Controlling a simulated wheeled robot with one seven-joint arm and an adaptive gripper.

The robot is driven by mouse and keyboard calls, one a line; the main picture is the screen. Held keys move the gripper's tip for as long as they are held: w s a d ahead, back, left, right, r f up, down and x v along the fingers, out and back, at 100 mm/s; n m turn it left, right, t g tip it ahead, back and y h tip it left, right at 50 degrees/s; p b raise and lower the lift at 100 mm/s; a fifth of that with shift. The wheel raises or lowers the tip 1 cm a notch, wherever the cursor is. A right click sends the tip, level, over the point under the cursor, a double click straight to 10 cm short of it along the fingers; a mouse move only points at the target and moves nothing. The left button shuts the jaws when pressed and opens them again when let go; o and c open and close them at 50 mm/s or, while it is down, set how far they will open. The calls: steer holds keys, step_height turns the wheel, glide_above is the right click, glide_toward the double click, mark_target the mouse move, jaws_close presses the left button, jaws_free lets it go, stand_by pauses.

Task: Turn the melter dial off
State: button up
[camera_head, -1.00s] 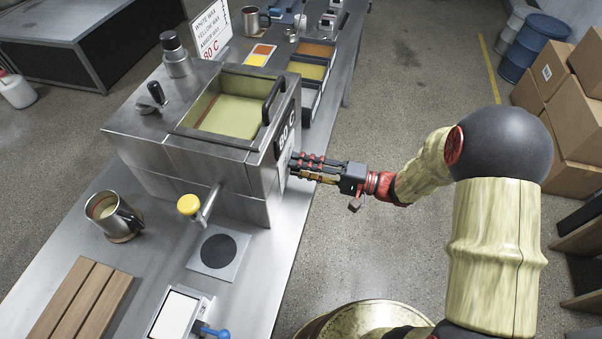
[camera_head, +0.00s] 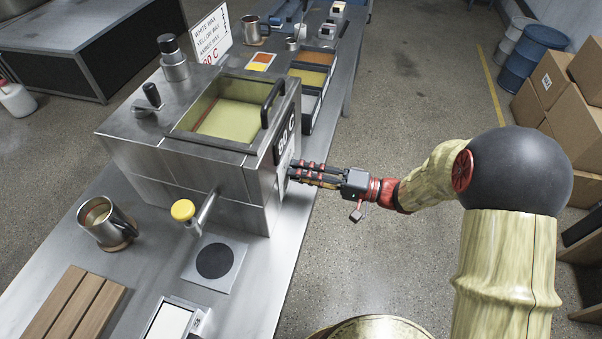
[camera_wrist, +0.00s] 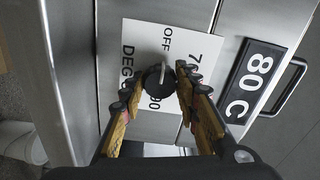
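The melter (camera_head: 190,185) is a steel box on the bench with an open pale-yellow tank. Its dial (camera_wrist: 158,78) is a dark round knob on a white label plate (camera_wrist: 135,40) with OFF, 90 and DEG markings. The dial's pale pointer faces up in the wrist view, toward OFF. My gripper (camera_wrist: 158,78) is at the plate, with one finger on each side of the dial and a small gap at the left finger. Contact at the right finger is unclear. In the head view my gripper (camera_head: 291,171) reaches the melter's right face, and the dial is hidden.
An 80 C display (camera_wrist: 250,80) and a black handle (camera_wrist: 288,88) are beside the plate. A yellow-knobbed valve (camera_head: 183,210) sticks out of the melter's front. A metal mug (camera_head: 106,222) stands on the bench (camera_head: 160,262). The floor right of the bench is open.

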steer(key=o, duration=0.5)
steer(key=shift+c, duration=0.2)
steer(key=v, duration=1.2)
